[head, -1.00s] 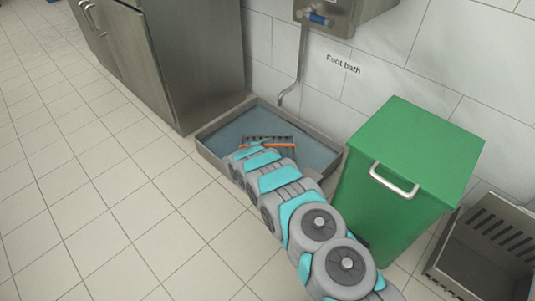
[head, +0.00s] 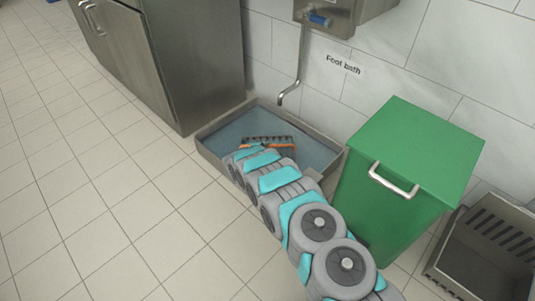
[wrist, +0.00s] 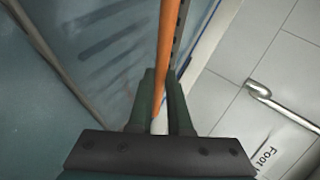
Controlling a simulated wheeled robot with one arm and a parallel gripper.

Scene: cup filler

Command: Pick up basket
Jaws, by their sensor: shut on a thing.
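The basket (head: 266,139) is grey and slotted, with an orange handle. It shows inside the foot bath (head: 213,152), a shallow metal tub with blue liquid, at the end of my arm. In the wrist view the orange handle (wrist: 166,45) runs between the dark fingers of my gripper (wrist: 159,82), which are shut on it. My arm hides the lower part of the basket in the head view, and I cannot tell whether it touches the tub floor.
A green bin (head: 400,175) with a metal handle stands right of the tub. A metal cabinet (head: 190,60) stands behind left. A tap pipe (head: 296,75) hangs over the tub's back edge. A slotted metal box (head: 490,250) is at far right. Tiled floor at left is clear.

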